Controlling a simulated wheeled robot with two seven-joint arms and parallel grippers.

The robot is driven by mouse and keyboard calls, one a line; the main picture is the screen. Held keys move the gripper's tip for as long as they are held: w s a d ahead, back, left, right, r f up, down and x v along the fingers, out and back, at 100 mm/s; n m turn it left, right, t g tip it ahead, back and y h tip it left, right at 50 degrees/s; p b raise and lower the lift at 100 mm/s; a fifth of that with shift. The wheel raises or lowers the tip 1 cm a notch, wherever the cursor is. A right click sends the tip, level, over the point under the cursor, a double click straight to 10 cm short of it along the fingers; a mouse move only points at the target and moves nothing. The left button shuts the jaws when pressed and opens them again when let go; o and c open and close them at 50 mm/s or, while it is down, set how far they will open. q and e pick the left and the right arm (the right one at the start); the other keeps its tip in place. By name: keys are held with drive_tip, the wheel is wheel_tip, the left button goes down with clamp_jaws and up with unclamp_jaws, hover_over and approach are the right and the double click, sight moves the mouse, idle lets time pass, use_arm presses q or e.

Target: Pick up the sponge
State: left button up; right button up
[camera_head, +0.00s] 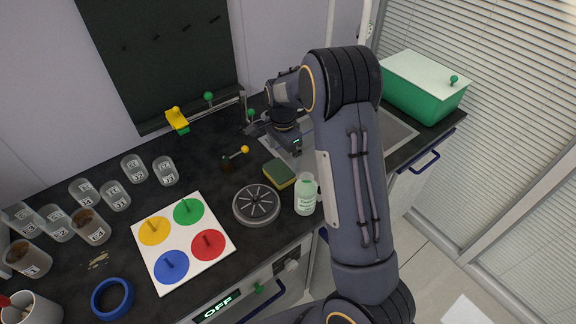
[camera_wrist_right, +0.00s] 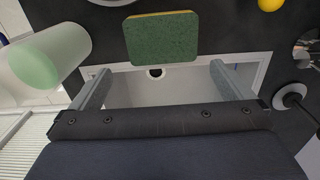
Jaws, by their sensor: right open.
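The sponge (camera_head: 279,174), green on top with a yellow layer beneath, lies flat on the dark counter beside the sink's corner. It also shows in the right wrist view (camera_wrist_right: 162,38), ahead of the fingertips. My right gripper (camera_head: 284,138) is above the sink area, behind the sponge in the head view. In the right wrist view my right gripper (camera_wrist_right: 158,72) has its two fingers wide apart, with nothing between them; the sponge is apart from them. My left gripper is not in view.
A pale green bottle (camera_head: 305,196) stands close to the sponge's right. A round grey slotted disc (camera_head: 256,205) is at its front left. The sink (camera_head: 397,133) is partly hidden by my right arm. A yellow-knobbed lever (camera_head: 237,156) is left of the sponge.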

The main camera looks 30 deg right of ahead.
sight(279, 170)
drive_tip(key=shift+a+f, duration=0.7)
drive_tip(key=shift+f, duration=0.1)
wheel_tip(279, 170, down, 5)
drive_tip(key=shift+w+a+r+p, duration=0.1)
drive_tip(key=shift+w+r+p, duration=0.05)
drive_tip(key=shift+p, duration=0.9)
drive_tip(key=shift+f, duration=0.3)
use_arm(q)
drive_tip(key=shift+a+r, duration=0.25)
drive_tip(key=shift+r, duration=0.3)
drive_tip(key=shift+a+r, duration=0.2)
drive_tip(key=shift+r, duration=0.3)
use_arm(e)
drive_tip(key=shift+c, duration=0.3)
drive_tip(key=c, duration=0.7)
